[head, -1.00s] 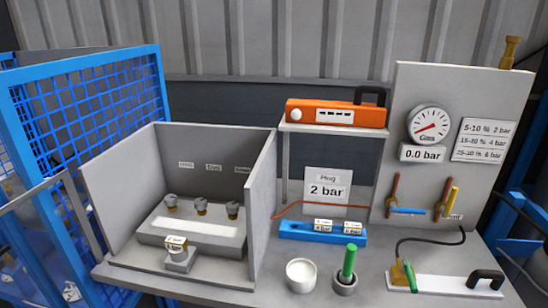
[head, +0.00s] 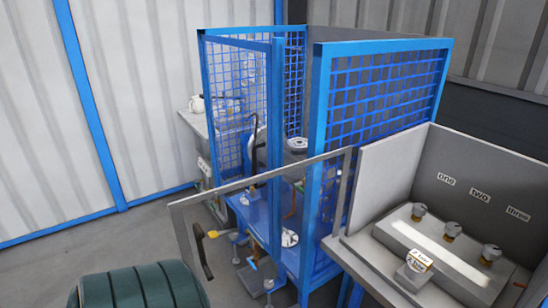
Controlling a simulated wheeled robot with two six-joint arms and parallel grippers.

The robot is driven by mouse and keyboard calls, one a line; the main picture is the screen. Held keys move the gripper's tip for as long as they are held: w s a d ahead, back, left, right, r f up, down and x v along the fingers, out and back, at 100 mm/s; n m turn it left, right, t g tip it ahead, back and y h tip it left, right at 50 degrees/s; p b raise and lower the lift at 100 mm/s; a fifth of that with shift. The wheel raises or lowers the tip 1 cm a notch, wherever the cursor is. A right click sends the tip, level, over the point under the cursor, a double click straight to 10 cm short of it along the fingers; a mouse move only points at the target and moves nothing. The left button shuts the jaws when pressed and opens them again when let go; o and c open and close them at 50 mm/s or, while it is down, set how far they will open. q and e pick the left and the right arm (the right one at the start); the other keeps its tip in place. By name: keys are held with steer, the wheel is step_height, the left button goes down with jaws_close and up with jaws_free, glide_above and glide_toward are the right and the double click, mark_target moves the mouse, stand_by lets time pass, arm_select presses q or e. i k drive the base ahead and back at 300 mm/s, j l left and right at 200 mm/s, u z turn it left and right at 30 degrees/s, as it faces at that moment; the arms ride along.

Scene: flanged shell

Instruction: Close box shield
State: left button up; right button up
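The grey box (head: 376,166) stands at the right, open at the front in this view. Inside it several knobs stand on a grey block (head: 445,252) under the labels one, two and three. A thin grey frame (head: 262,176) reaches out to the left from the box's left side, standing away from the opening. It looks like a see-through shield swung open, but I cannot tell if it has a clear pane. Neither of my grippers is in view.
A blue mesh cage (head: 318,170) stands behind the grey frame, with a blue bench (head: 258,222) inside. A dark green rounded object (head: 140,290) is at the bottom left. Grey floor (head: 85,245) is clear at the left, before a pale corrugated wall (head: 150,90).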

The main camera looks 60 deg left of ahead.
mark_target(176, 209)
steer(key=j+z, duration=0.1)
steer(key=j, duration=0.35)
steer(key=k+j, duration=0.1)
steer(key=j, duration=0.35)
steer(key=j+z, duration=0.15)
steer(key=j, duration=0.3)
steer(key=k+j, duration=0.15)
steer(key=j, duration=0.3)
steer(key=k+j+z, duration=0.15)
steer(key=j, duration=0.3)
steer(key=j+z, duration=0.1)
steer(key=j, duration=0.35)
steer(key=k, duration=0.05)
